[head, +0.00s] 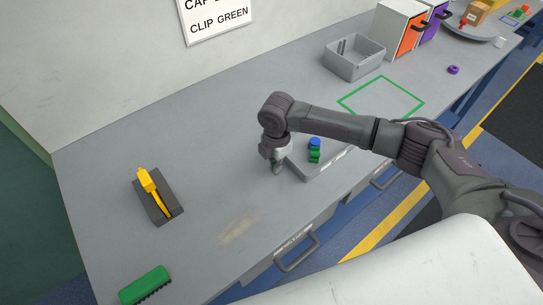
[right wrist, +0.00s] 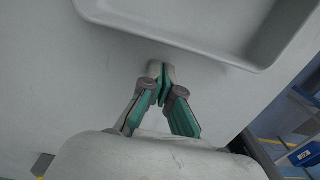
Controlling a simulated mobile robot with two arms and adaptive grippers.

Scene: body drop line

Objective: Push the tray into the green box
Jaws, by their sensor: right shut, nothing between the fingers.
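The grey tray (head: 313,174) lies on the bench, partly hidden behind my right arm. A blue piece (head: 314,141) and a green piece (head: 314,156) are in it. The green box is a green outline (head: 352,109) on the bench, behind and to the right of the tray; the tray is outside it. My right gripper (head: 277,169) is shut and empty, pointing down at the tray's left end. In the right wrist view its closed fingertips (right wrist: 160,70) are just short of the tray's rim (right wrist: 165,41); contact is not visible. My left gripper is out of view.
A grey bin (head: 355,58) stands behind the green outline, with a purple ring (head: 453,69) to the right. A yellow tool in a dark holder (head: 155,197) and a green brush (head: 146,286) lie to the left. The bench inside the outline looks clear.

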